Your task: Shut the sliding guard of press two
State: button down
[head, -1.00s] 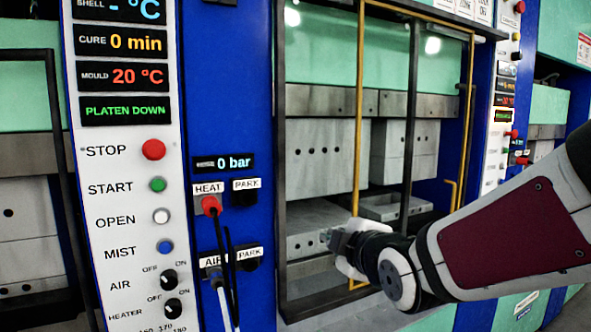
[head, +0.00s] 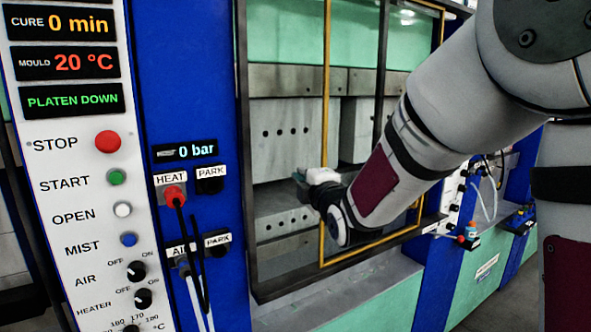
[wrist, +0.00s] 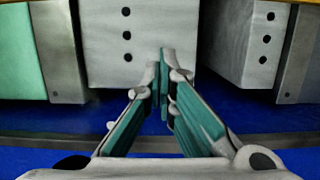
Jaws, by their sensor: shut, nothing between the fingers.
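The press in the middle of the head view has a sliding guard (head: 325,90) with a yellow frame inside a dark outer frame. The guard stands to the right, leaving the left part of the opening uncovered. No press number is readable. My gripper (head: 302,178) is shut and empty, at the guard's left upright. Its fingertips show left of that upright; I cannot tell whether they touch it. My forearm covers much of the guard's right side. In the wrist view the closed fingers (wrist: 162,85) point at grey mould blocks (wrist: 130,45).
A control panel (head: 75,190) with buttons and knobs stands at the left, its display reading PLATEN DOWN. Cables hang from the HEAT and AIR sockets (head: 173,195) left of the opening. A green ledge (head: 350,285) runs below. Another blue press (head: 470,270) stands at the right.

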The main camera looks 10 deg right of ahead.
jog(key=shift+w+a, duration=0.1)
jog(key=shift+w, duration=0.7)
jog(key=d, duration=0.1)
jog(key=d+p, duration=0.1)
jog(key=shift+w+d, duration=0.2)
jog(key=shift+d, duration=0.2)
jog(key=shift+w+d, duration=0.3)
jog(key=shift+d, duration=0.2)
jog(key=w+d+b, duration=0.2)
jog(key=w+d, duration=0.1)
jog(key=d, duration=0.7)
jog(key=w+d+b, duration=0.2)
jog(key=w+d, duration=0.2)
jog(key=d, duration=0.5)
jog(key=shift+d, duration=0.35)
jog(key=shift+w, duration=0.1)
